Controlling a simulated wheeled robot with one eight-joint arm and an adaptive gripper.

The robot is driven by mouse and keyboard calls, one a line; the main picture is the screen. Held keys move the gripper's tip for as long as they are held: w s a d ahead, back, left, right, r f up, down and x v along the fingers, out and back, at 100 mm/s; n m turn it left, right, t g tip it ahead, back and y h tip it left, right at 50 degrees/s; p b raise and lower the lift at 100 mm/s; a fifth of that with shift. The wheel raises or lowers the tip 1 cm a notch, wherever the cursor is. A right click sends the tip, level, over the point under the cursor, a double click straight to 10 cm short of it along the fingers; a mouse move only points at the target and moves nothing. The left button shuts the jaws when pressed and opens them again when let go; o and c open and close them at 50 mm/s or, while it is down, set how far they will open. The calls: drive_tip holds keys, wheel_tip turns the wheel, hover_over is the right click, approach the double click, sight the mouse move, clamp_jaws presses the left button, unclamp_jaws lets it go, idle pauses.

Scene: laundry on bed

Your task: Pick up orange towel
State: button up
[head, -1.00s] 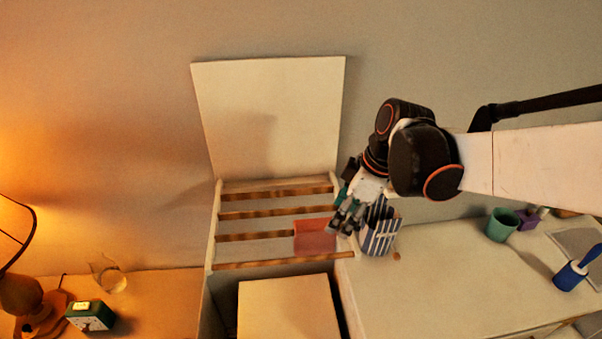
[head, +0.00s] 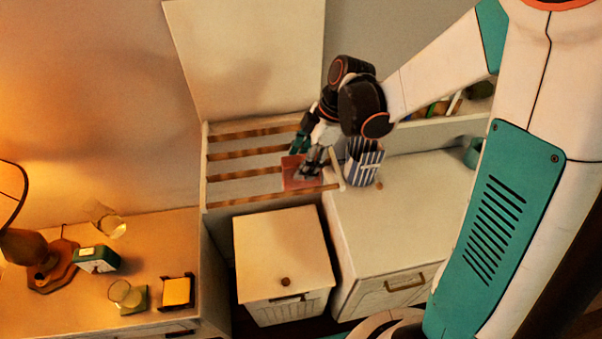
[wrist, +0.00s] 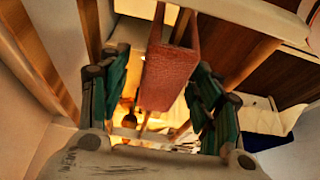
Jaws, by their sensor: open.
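The orange towel (head: 294,174), reddish in this light, hangs over a wooden bar of the drying rack (head: 240,173). In the wrist view the towel (wrist: 172,76) hangs folded in front of my gripper, with one finger to its left and one to its right. My gripper (head: 310,166) is open and overlaps the right part of the towel in the head view. In the wrist view my gripper (wrist: 156,92) shows its green and grey fingers spread wide. I cannot tell whether they touch the towel. The fingers hide part of the towel in the head view.
A striped bag (head: 363,163) stands close right of my gripper on the white cabinet (head: 400,215). A pale lidded box (head: 283,255) stands below the rack. A side table on the left bears a lamp (head: 38,250), a green clock (head: 96,259) and glasses.

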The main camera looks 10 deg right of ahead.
drive_tip(key=shift+x, duration=2.8)
drive_tip(key=shift+s, duration=0.1)
drive_tip(key=c, duration=1.2)
